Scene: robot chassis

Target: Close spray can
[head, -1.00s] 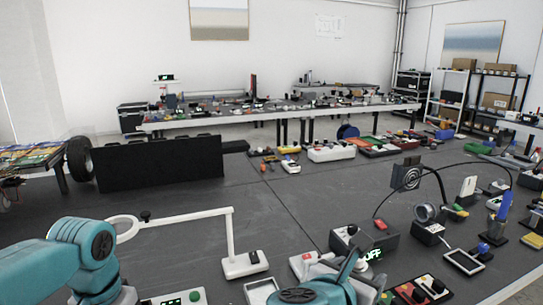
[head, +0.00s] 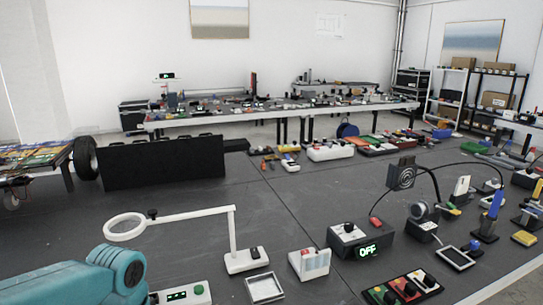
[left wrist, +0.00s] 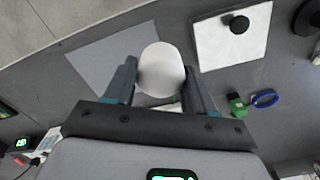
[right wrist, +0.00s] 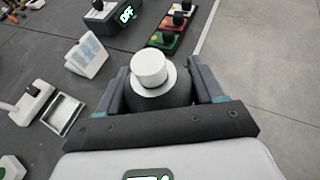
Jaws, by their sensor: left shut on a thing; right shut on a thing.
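In the left wrist view a smooth white rounded cap (left wrist: 161,68) sits between the fingers of my left gripper (left wrist: 160,80), which is shut on it. In the right wrist view my right gripper (right wrist: 155,85) is shut on the dark body of the spray can (right wrist: 168,97). The can's white collar and round white nozzle (right wrist: 149,68) are uncovered and point up between the fingers. The cap and the can are apart, each in its own gripper. Neither gripper, nor cap or can, shows in the head view.
On the dark table stand a white ring-arm lamp (head: 232,240), an empty white-framed tray (head: 264,287), a white stand with a panel (head: 312,263), a box reading OFF (head: 362,242) and a knob panel (head: 402,288). The middle of the table is clear.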

